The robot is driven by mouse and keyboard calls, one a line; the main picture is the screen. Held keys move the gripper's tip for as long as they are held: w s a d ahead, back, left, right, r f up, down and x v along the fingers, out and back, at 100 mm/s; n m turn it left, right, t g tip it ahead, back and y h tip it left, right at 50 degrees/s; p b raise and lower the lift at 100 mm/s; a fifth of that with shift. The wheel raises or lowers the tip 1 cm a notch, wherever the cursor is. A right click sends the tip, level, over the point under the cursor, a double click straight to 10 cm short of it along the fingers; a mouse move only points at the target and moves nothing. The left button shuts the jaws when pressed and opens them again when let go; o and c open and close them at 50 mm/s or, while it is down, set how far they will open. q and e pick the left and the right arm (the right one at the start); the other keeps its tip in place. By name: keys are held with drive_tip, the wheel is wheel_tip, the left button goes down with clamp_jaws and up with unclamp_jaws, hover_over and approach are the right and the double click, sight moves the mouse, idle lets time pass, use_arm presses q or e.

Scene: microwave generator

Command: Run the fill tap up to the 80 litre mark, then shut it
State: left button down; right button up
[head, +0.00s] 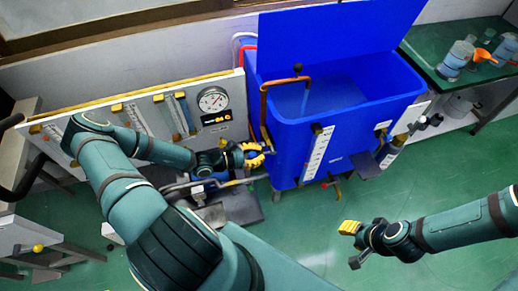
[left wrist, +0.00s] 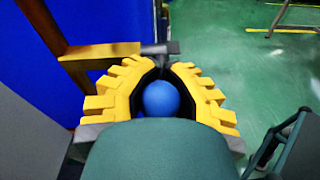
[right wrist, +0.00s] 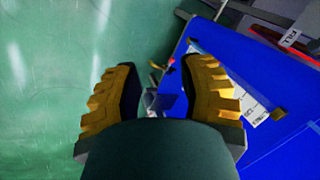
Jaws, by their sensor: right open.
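The fill tap's copper pipe (head: 265,105) rises beside the blue tank (head: 292,150) and bends over its rim; it also shows in the left wrist view (left wrist: 88,62). My left gripper (head: 262,150) is at the pipe's lower end. In the left wrist view its fingers are closed in around a blue ball knob (left wrist: 162,98), with a grey lever piece (left wrist: 160,47) just beyond. The tank's white level scale (head: 318,152) is on its front; its marks are too small to read. Pale water (head: 325,97) shows inside. My right gripper (head: 349,228) is open and empty, in front of the tank.
The tank's lid (head: 325,35) stands open. A small red-handled drain valve (head: 335,187) sticks out low at the front. A panel with a round gauge (head: 213,100) stands left. A green bench (head: 440,45) with jars is at the right. Green floor (head: 300,245) lies clear in front.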

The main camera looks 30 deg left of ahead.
use_arm(q)
drive_tip(key=r+g+y+p, duration=0.1)
drive_tip(key=p, duration=0.3)
drive_tip(key=shift+f+p, duration=0.15)
drive_tip(key=shift+p, duration=0.2)
use_arm(e)
drive_tip(key=shift+t, duration=0.3)
drive_tip(key=r, duration=0.1)
drive_tip(key=w+r, duration=0.1)
drive_tip(key=r, duration=0.3)
drive_tip(key=shift+w+d+r, duration=0.15)
drive_tip(key=shift+w+r, duration=0.05)
drive_tip(key=shift+w, duration=0.1)
use_arm(q)
drive_tip(key=c, duration=1)
unclamp_jaws()
drive_tip(key=shift+c, duration=0.2)
drive_tip(key=v, duration=1.2)
drive_tip(key=shift+r, duration=0.3)
